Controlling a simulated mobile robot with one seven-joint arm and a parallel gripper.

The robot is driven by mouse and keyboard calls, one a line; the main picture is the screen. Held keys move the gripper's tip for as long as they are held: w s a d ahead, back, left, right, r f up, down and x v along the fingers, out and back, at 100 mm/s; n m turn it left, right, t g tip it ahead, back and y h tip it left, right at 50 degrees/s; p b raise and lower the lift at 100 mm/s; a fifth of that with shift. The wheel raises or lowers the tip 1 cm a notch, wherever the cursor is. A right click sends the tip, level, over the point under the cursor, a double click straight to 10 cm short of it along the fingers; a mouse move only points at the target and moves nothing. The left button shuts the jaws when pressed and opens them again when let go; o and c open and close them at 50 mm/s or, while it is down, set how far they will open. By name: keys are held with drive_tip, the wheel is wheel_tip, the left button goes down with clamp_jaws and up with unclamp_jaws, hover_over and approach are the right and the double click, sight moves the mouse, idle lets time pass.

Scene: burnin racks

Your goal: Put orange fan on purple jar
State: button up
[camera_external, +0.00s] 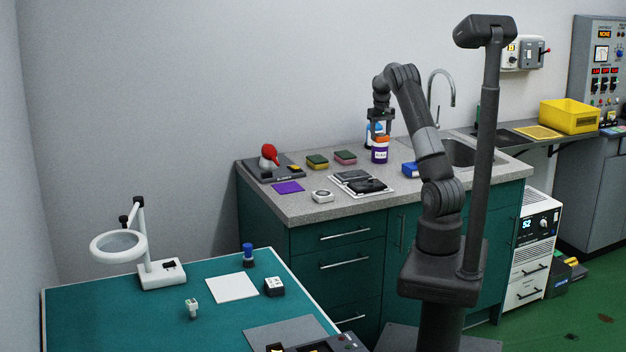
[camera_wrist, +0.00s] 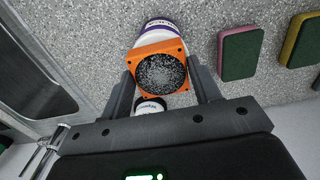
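The orange fan (camera_wrist: 158,70) is a square orange frame with a round, speckled middle. It sits between the two fingers of my gripper (camera_wrist: 159,77), which look closed against its sides. In the external view, the fan (camera_external: 381,139) shows as an orange band under my gripper (camera_external: 381,125), right above the purple jar (camera_external: 380,156). The purple jar has a white label and stands upright on the grey counter. In the wrist view the jar (camera_wrist: 160,26) is partly hidden behind the fan. I cannot tell whether the fan touches the jar.
A blue object (camera_external: 410,169) and the sink (camera_external: 462,153) are to the right.

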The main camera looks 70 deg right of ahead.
sight(381, 135)
drive_tip(key=o, duration=0.4)
wheel_tip(381, 135, up, 12)
drive_tip(key=shift+r, duration=0.15)
idle(0.3)
